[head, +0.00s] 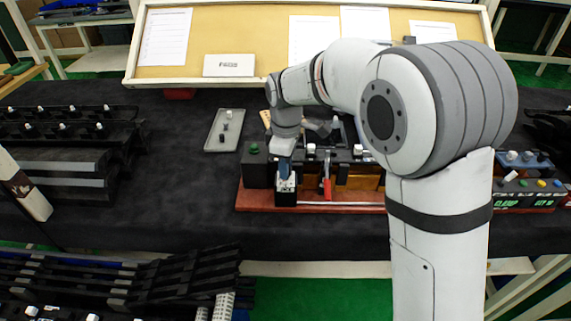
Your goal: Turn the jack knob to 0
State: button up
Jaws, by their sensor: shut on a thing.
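A fixture on a reddish-brown base (255,200) stands on the dark table, in the middle of the head view. My gripper (286,178) points down at the front left of this fixture, over a small dark block with light markings (286,194). It is shut on what seems to be the jack knob, which the gripper hides. I cannot read the knob's setting or its scale. A green button (254,148) sits on the dark block to the left.
A grey tray (213,143) with small parts lies behind and left of the fixture. Dark trim racks (60,160) fill the left. A panel with coloured buttons and a display (525,197) stands at the right. Bare table lies between the racks and the fixture.

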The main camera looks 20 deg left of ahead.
jog(key=m, duration=2.3)
jog(key=shift+m, duration=0.3)
jog(key=m, duration=0.3)
jog(key=shift+m, duration=2.2)
